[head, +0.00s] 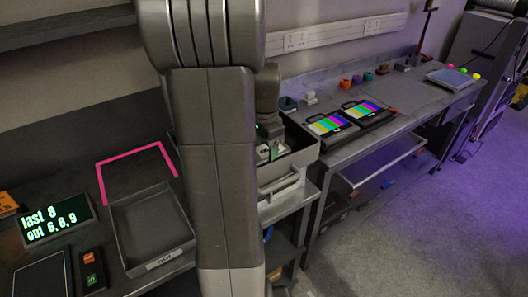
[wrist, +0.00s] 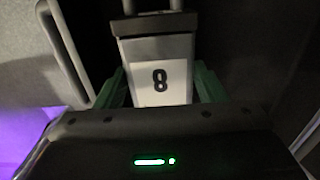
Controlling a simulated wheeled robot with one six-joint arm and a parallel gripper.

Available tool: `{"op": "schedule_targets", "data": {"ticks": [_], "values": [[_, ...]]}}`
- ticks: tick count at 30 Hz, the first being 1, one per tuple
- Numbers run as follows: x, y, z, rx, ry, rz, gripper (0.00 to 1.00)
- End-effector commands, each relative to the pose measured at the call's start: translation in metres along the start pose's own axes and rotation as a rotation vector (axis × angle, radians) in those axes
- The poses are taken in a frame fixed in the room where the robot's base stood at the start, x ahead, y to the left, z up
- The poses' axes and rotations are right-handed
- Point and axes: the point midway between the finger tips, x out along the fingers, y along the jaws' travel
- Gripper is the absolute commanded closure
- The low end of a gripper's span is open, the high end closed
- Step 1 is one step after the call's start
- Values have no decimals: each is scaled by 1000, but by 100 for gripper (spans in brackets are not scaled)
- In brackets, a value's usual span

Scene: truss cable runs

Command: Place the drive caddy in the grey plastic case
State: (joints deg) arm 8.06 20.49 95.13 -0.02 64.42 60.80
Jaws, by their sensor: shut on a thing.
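The drive caddy (wrist: 160,50) is a grey block with a white label reading 8 and a dark handle-like end. My gripper (wrist: 162,88) is shut on it, with a green finger on each side. In the head view my gripper (head: 268,148) is over the open grey plastic case (head: 292,178), mostly behind my own arm. The case stands on the bench with a handle on its front wall. A small pale part shows between the fingers there. I cannot tell whether the caddy touches the case floor.
A shallow grey tray (head: 150,228) and a pink bracket outline (head: 137,155) lie to the left, beside a lit display (head: 57,220). Right of the case lie two colour-bar monitors (head: 328,125). Small coloured items stand behind them.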

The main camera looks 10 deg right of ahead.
Motion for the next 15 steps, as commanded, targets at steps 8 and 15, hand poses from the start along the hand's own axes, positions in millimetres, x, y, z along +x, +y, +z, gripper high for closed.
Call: {"op": "schedule_targets", "data": {"ticks": [8,15], "values": [[12,0,0,0,1,-1,75],[16,0,0,0,0,0,35]]}}
